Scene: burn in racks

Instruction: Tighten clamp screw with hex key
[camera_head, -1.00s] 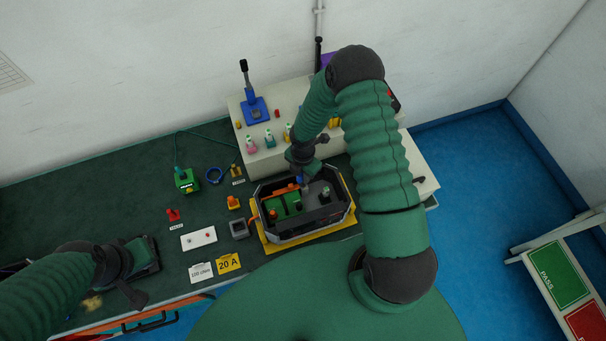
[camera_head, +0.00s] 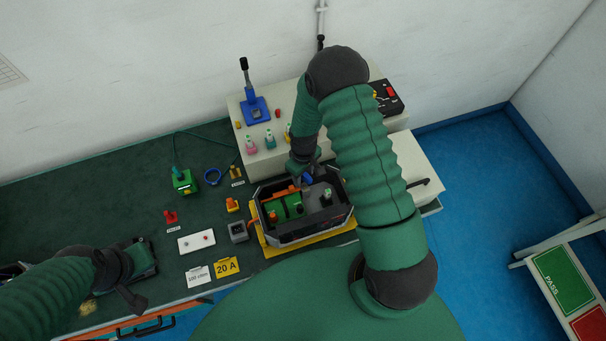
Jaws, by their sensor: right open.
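A dark open-topped box (camera_head: 290,238) stands on a yellow base (camera_head: 345,224) at the bench's front right. Inside it are a green block (camera_head: 291,202), an orange part (camera_head: 272,215) and grey parts. My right gripper (camera_head: 306,176) is open, low over the back of the box. A small blue item (camera_head: 307,179) shows right at its fingertips; I cannot tell whether it is the hex key or whether they touch. The clamp screw is too small to make out. My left gripper (camera_head: 131,297) is at the lower left over the bench front; its jaws are unclear.
A cream raised unit (camera_head: 262,168) behind carries a blue lever press (camera_head: 255,109) and several small coloured pieces. The left bench is mostly clear.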

